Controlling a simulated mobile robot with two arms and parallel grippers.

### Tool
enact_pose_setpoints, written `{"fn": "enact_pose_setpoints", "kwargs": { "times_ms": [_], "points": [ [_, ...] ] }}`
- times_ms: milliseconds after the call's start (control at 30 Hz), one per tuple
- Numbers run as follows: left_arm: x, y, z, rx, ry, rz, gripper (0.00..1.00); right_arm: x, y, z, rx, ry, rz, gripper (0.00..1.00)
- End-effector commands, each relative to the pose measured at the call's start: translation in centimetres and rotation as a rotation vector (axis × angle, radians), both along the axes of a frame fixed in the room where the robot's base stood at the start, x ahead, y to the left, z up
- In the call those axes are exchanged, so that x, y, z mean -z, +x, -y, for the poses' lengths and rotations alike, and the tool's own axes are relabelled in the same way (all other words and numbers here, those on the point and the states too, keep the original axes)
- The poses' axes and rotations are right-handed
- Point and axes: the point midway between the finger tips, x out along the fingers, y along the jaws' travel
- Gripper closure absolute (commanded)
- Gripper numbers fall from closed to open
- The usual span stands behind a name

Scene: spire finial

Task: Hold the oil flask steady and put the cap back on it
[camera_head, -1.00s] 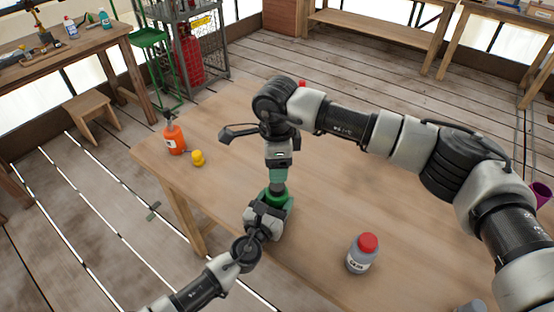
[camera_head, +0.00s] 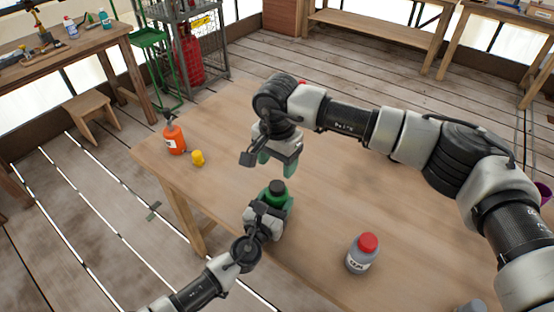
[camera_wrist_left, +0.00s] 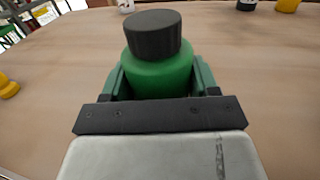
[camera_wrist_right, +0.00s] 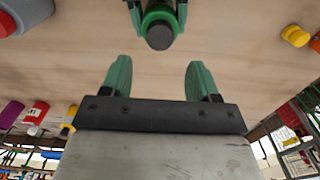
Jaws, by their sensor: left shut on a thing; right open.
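The oil flask is a green bottle (camera_head: 270,198) standing near the table's front edge. It fills the middle of the left wrist view (camera_wrist_left: 160,72). A dark cap (camera_wrist_left: 153,35) sits on its top, looking level there; it also shows in the right wrist view (camera_wrist_right: 160,37). My left gripper (camera_head: 275,208) is shut around the flask's body, a finger on each side. My right gripper (camera_head: 277,165) is open and empty, above and beyond the flask, with its green fingers (camera_wrist_right: 160,80) apart and clear of the cap.
On the table (camera_head: 330,190) stand an orange pump bottle (camera_head: 174,139), a small yellow object (camera_head: 197,158) and a grey bottle with a red cap (camera_head: 362,255). A small red object (camera_head: 302,82) shows behind my right arm. The tabletop between these is clear.

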Motion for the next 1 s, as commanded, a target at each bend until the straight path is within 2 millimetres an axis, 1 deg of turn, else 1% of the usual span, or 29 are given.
{"fn": "enact_pose_setpoints", "kwargs": {
  "times_ms": [167,333,500,700,933,967,1000],
  "points": [
    [0.0,0.0,0.0,0.0,0.0,0.0,1.0,2.0,-0.1,0.0,0.0,0.0,-0.003,0.39],
    [0.0,0.0,0.0,0.0,0.0,0.0,1.0,4.8,-0.1,0.0,0.001,-0.001,-0.003,0.39],
    [0.0,0.0,0.0,0.0,0.0,0.0,1.0,6.9,0.0,0.0,0.003,-0.001,-0.002,0.39],
    [0.0,0.0,0.0,0.0,0.0,0.0,1.0,7.9,0.0,0.0,0.001,0.0,-0.001,0.39],
    [0.0,0.0,0.0,0.0,0.0,0.0,1.0,7.9,0.0,0.0,0.001,-0.001,-0.001,0.39],
    [0.0,0.0,0.0,0.0,0.0,0.0,1.0,7.9,0.0,0.0,0.001,-0.001,-0.001,0.41],
    [0.0,0.0,0.0,0.0,0.0,0.0,1.0,7.9,0.0,0.0,0.001,-0.001,-0.001,0.47]
  ]
}}
